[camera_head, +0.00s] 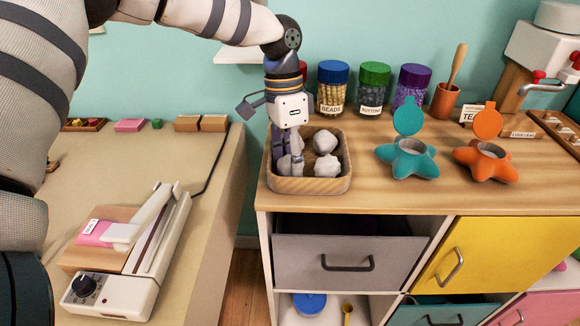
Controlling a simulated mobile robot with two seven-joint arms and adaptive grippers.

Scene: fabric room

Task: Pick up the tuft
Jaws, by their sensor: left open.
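Pale grey-white tufts lie in a wooden tray (310,185) at the left front of the cabinet top. One tuft (325,141) is at the back of the tray and another (327,166) is in front of it. A third pale lump (285,166) shows at the left of the tray, partly hidden by my left gripper. My left gripper (288,152) points down into the left part of the tray, with its fingers open around or beside this lump; I cannot tell whether they touch it. My right gripper is not in view.
Jars of beads (332,88) and buttons (373,90) stand behind the tray. A teal star-shaped pot (408,160) and an orange one (486,163) stand to its right. A sealer-like machine (125,255) is on the left table.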

